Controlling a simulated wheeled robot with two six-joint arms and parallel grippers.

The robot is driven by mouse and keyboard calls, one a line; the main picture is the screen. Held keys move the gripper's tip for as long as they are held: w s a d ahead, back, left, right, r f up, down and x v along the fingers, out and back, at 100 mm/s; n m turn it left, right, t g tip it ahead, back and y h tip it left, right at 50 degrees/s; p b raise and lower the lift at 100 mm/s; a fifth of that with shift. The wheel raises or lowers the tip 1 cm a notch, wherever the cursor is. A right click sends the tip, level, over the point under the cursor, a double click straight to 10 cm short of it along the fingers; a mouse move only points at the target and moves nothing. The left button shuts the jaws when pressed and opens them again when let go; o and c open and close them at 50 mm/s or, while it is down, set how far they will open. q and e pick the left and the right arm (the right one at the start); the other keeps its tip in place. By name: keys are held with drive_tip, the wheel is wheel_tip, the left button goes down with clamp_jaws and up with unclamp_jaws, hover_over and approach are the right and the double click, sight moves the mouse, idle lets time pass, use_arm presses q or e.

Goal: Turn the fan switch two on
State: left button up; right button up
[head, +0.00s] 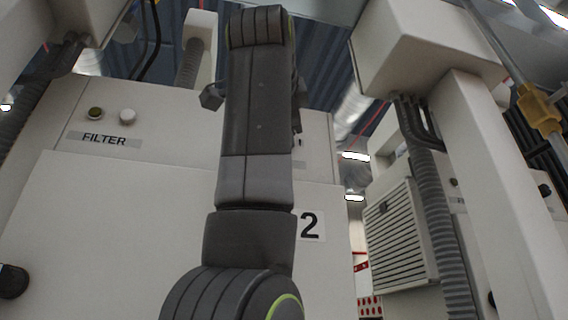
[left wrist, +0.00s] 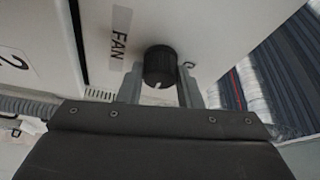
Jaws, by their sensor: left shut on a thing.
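The fan switch is a black round knob (left wrist: 160,66) with a small white mark, on a pale panel beside the FAN label (left wrist: 120,32). It shows in the left wrist view. My left gripper (left wrist: 163,84) is shut on this knob, with one grey finger on each side of it. A 2 label (left wrist: 14,64) is at the left of that view; the 2 label also shows in the head view (head: 311,226) on the white cabinet. In the head view my arm covers the knob and the gripper's fingers. My right gripper is not in view.
In the head view, a FILTER label (head: 103,139) sits below a greenish button (head: 95,113) and a white knob (head: 127,116) on the same cabinet. A white post (head: 492,190) with a ribbed hose (head: 436,220) and a vented box (head: 394,235) stand at the right.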

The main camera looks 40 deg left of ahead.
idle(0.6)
use_arm(q)
drive_tip(key=o, duration=1)
drive_tip(key=b+v, duration=0.4)
drive_tip(key=v, duration=1.3)
drive_tip(key=shift+s+r, duration=0.1)
drive_tip(key=shift+s, duration=0.15)
drive_tip(key=shift+w, duration=0.1)
